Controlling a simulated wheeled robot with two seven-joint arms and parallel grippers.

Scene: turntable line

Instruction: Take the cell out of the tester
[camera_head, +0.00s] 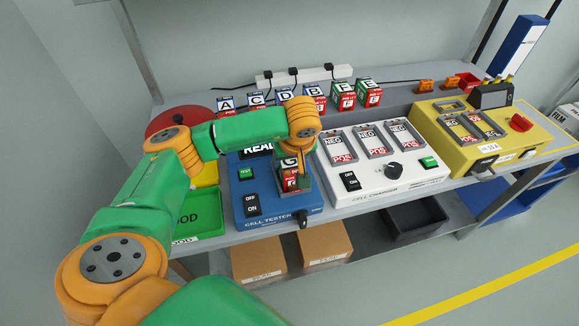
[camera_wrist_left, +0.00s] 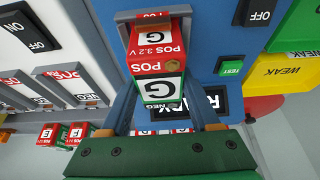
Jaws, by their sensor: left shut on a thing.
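The blue cell tester (camera_head: 275,207) stands on the bench in the head view, with its display partly hidden by my left arm. Cell G (camera_head: 290,182), red, white and green, is at the tester's slot. My left gripper (camera_head: 297,163) comes down from above and is shut on cell G. In the left wrist view, cell G (camera_wrist_left: 158,62) sits between the two fingers of the left gripper (camera_wrist_left: 158,88), over the slot between its POS and NEG labels. I cannot tell how deep the cell sits. My right gripper is out of view.
A white cell charger (camera_head: 375,178) with empty-looking slots is right of the tester. A green GOOD tray (camera_head: 205,212) is left. Several lettered cells (camera_head: 340,97) stand behind, near a power strip (camera_head: 310,76).

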